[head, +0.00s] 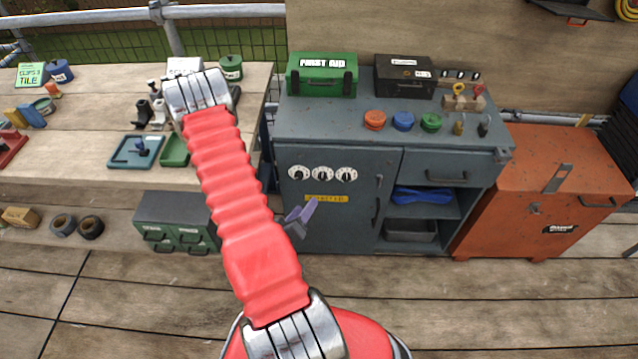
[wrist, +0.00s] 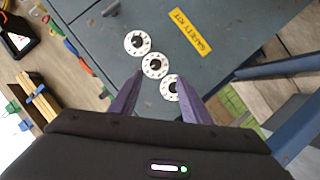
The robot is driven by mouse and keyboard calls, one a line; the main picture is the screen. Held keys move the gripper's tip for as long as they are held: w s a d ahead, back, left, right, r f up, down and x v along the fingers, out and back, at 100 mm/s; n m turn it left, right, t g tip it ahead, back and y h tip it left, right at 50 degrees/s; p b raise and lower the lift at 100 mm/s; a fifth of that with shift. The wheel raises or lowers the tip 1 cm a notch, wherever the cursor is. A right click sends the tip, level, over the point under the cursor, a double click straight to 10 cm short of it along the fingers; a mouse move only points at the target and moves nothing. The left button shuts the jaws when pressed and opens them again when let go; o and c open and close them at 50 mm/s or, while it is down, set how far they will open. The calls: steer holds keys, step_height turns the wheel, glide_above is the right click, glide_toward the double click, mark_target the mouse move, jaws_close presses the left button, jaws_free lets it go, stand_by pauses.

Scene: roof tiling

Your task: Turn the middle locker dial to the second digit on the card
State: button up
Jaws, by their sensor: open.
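The grey-blue locker (head: 290,215) has three white dials in a row on its door, left of a yellow SAFETY KIT label (wrist: 190,31) in the wrist view. The middle dial (head: 323,173) also shows in the wrist view (wrist: 155,65), between the other two dials. Its digits are too small to read. My gripper (wrist: 160,75) is open and empty. Its purple fingers point toward the dials, with the nearest dial (wrist: 172,87) partly hidden by a finger. In the head view my gripper (head: 302,213) shows low in front of the locker door. I cannot make out a card with digits.
A green first aid box (head: 322,76), a black box (head: 404,77) and several coloured caps stand on the locker top. An orange chest (head: 540,190) stands to its right. A wooden bench (head: 70,115) with small items is to its left.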

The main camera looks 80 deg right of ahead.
mark_target(322, 179)
steer(key=shift+w+d+r+h, duration=0.15)
steer(key=shift+r+h, duration=0.15)
steer(key=shift+r, duration=0.2)
steer(key=shift+d, duration=0.1)
steer(key=x, duration=1.3)
steer(key=shift+d+f, duration=0.15)
steer(key=shift+d, duration=0.2)
steer(key=shift+a, duration=0.1)
steer(key=c, duration=1)
